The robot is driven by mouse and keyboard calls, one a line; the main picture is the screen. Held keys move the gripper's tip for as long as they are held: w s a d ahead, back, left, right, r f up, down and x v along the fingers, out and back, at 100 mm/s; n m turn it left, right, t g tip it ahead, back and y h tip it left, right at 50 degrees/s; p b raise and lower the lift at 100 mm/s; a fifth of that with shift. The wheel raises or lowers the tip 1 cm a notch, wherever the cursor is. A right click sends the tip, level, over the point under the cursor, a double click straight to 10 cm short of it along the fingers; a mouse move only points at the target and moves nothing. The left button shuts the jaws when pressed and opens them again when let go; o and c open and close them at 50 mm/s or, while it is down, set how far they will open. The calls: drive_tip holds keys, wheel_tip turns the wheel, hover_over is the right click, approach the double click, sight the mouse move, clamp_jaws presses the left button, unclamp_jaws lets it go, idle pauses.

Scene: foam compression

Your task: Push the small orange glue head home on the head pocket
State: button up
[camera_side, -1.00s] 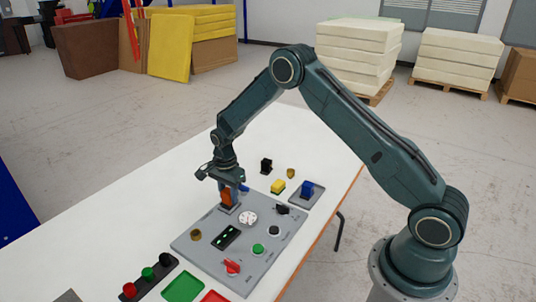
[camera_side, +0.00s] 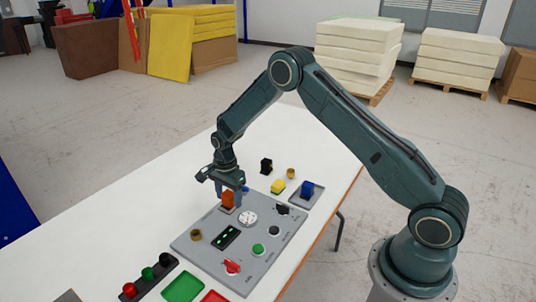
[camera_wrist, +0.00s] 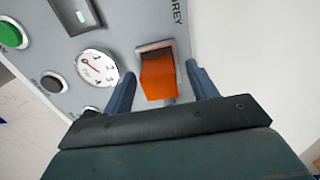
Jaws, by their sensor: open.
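The orange glue head (camera_side: 228,199) stands upright at the head pocket (camera_side: 226,209) near the far left corner of the grey panel. In the wrist view the orange head (camera_wrist: 158,77) sits at the grey-rimmed head pocket (camera_wrist: 154,46), which it partly covers. How deep it is seated I cannot tell. My gripper (camera_side: 230,190) is open, just above and around the head. In the wrist view its two fingers (camera_wrist: 160,82) stand on either side of the head, with a gap visible on each side.
The grey panel (camera_side: 205,240) carries a white dial (camera_side: 248,218), a dark switch block (camera_side: 227,237), a red knob (camera_side: 232,266) and several buttons. The white table (camera_side: 150,225) is clear to the left.

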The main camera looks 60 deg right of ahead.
sight(228, 193)
wheel_tip(228, 193, up, 14)
idle(0.8)
